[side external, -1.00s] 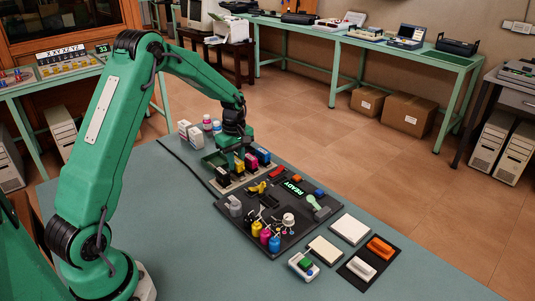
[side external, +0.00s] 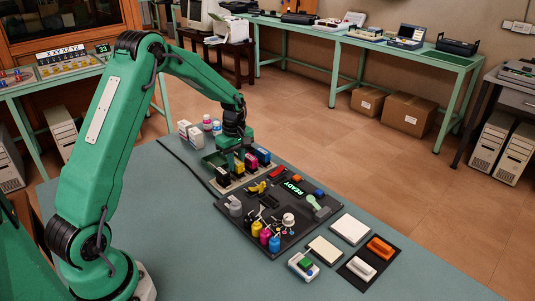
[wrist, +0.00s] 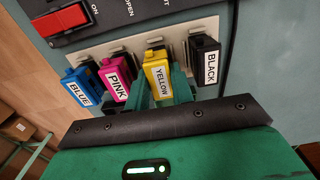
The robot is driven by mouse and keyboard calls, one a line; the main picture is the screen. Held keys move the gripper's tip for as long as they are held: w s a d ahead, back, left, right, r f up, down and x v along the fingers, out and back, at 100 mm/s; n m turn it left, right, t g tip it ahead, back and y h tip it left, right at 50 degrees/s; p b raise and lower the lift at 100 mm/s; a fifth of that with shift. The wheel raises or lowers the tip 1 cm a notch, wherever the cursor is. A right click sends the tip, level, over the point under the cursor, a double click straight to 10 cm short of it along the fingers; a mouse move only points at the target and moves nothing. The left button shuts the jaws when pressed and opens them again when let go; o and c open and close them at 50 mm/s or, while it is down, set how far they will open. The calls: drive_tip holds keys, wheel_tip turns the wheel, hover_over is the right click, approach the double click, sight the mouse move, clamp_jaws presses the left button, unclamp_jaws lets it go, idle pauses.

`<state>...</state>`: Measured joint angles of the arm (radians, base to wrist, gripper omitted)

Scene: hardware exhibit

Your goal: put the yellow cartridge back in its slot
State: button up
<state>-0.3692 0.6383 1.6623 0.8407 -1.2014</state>
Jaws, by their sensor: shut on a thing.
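The yellow cartridge (wrist: 158,76), labelled YELLOW, stands in the row between the pink and black cartridges in the wrist view. It also shows in the side view (side external: 239,167), partly hidden by my gripper. My gripper (wrist: 161,90) is shut on the yellow cartridge, one green finger on each side. In the side view my gripper (side external: 239,160) points down over the row. The cartridge lines up with its place in the pale slot plate (wrist: 135,45). How deep it sits I cannot tell.
A red switch (wrist: 60,19) is beyond. A dark panel (side external: 285,240) with several small items lies in front of the row.

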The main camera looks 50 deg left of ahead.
drive_tip(key=shift+f, duration=0.45)
idle(0.6)
drive_tip(key=o, duration=1.3)
drive_tip(key=shift+r, duration=3.75)
drive_tip(key=shift+r, duration=0.1)
